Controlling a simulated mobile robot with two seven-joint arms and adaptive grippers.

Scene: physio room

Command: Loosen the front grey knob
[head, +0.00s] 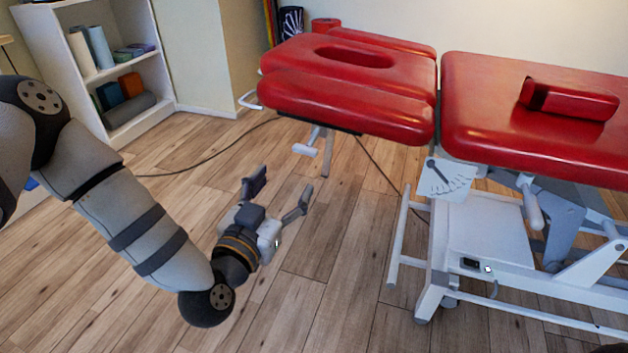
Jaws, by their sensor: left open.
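The red treatment table has a headrest section (340,105) with an oval face hole. Beneath the headrest, a light grey knob-like handle (305,150) sticks out on a thin stem; whether it is the front grey knob, I cannot tell for sure. A second pale grey lever (532,208) hangs under the main section. My left gripper (279,191) is open and empty, its two fingers spread and pointing up in the picture toward the headrest. It appears below and left of the handle, apart from it, over the floor. My right gripper is not in view.
A white metal frame (485,235) carries the main red section (540,110), with a red bolster (568,100) on top. A dial plate (445,178) sits at the frame's near corner. Dark cables cross the wooden floor. A white shelf (98,60) stands at back left.

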